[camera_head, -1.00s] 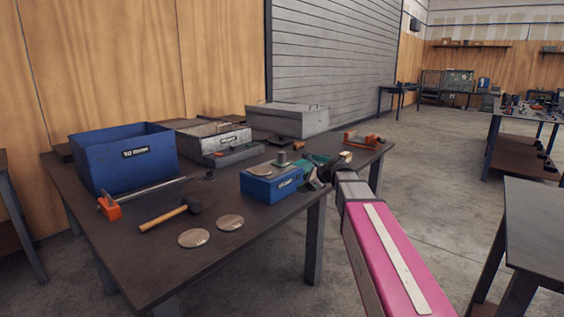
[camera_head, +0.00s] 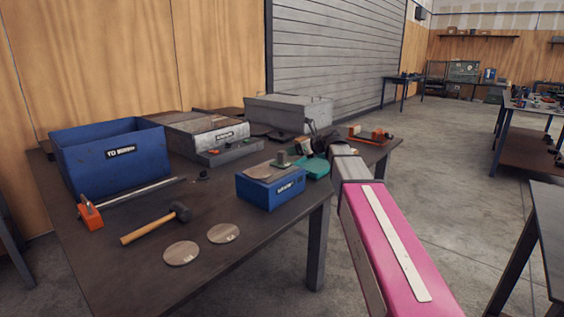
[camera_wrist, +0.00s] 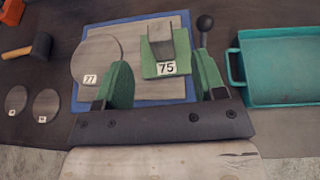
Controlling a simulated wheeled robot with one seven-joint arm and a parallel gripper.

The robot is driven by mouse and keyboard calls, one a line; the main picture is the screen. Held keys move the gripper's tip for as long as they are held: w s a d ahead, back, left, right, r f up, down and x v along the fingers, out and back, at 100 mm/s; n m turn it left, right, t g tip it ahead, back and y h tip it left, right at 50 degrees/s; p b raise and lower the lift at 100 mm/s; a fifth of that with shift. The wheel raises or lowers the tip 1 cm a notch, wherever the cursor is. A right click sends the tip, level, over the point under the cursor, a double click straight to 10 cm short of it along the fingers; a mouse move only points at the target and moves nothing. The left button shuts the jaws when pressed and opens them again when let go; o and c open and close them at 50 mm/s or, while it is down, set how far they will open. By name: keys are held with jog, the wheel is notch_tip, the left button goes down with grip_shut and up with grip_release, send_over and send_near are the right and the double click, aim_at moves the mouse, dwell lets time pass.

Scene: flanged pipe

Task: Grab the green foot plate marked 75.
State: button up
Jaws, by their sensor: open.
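The green foot plate (camera_wrist: 158,56) carries a white label reading 75 and has a grey upright block on it. It rests on the pale top of a blue box (camera_head: 268,192); in the head view it is small, near the box's back edge (camera_head: 281,161). My gripper (camera_wrist: 163,78) is open and empty. In the wrist view its two green fingers stand apart, with the labelled plate showing between and beyond them. In the head view my gripper (camera_head: 312,145) is above and right of the plate, and its fingers are hard to make out.
A round disc (camera_wrist: 97,50) marked 77 lies left of the plate on the same box. A dark ball-topped knob (camera_wrist: 205,24) stands close to its right. A teal tray (camera_wrist: 285,65) is right of the box. A mallet (camera_head: 155,225) and two loose discs lie left.

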aim_at(283, 152)
jog(key=x, duration=0.8)
jog(key=shift+a+f, duration=0.1)
grip_shut()
